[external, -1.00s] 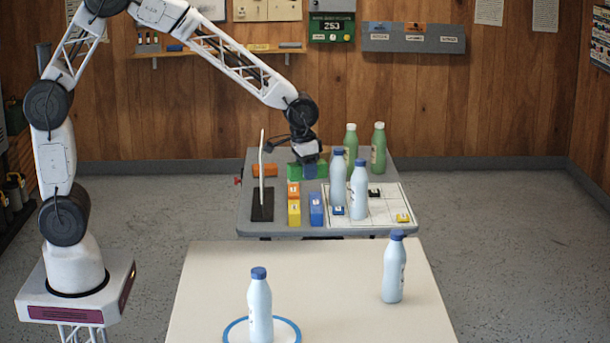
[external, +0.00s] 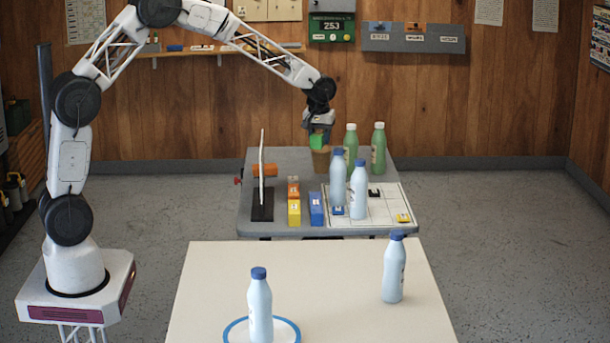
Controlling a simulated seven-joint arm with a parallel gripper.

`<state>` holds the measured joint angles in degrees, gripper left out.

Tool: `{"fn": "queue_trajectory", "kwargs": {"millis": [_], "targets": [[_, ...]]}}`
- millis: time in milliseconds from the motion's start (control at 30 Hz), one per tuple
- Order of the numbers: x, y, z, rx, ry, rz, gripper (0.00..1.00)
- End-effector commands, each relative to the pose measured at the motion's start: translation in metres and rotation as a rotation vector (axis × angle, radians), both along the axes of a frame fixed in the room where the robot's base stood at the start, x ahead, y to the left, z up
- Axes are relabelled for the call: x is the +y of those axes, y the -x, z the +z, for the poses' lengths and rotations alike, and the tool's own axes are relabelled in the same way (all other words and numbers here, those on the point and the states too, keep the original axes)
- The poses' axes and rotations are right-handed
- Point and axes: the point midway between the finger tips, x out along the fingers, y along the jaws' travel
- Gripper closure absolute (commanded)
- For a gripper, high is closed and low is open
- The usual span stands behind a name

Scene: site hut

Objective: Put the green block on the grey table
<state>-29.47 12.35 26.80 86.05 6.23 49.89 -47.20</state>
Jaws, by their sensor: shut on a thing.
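My gripper (external: 318,128) is shut on the green block (external: 317,142) and holds it up above the back of the grey table (external: 283,165). The block looks tilted. A brown, pot-like thing (external: 321,160) shows directly below the block, at the table's back edge. I cannot tell whether the block touches it. The fingertips are small and partly hidden by the block.
Two green bottles (external: 378,148) stand just right of the gripper. An upright white panel (external: 262,170), an orange block (external: 265,170), a yellow block (external: 294,213) and a blue block (external: 316,209) are at left and front.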

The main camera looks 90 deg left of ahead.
Motion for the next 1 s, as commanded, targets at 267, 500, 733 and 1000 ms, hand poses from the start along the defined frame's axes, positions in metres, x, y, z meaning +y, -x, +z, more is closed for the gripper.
{"fn": "queue_trajectory", "kwargs": {"millis": [267,500,733,1000], "targets": [[0.073,0.009,-0.006,0.000,0.000,0.208,0.89],[0.103,0.015,-0.022,0.003,0.002,0.303,0.89],[0.103,0.015,-0.071,0.002,0.002,0.300,0.89],[0.103,0.014,-0.113,0.001,0.001,0.299,0.89]]}}
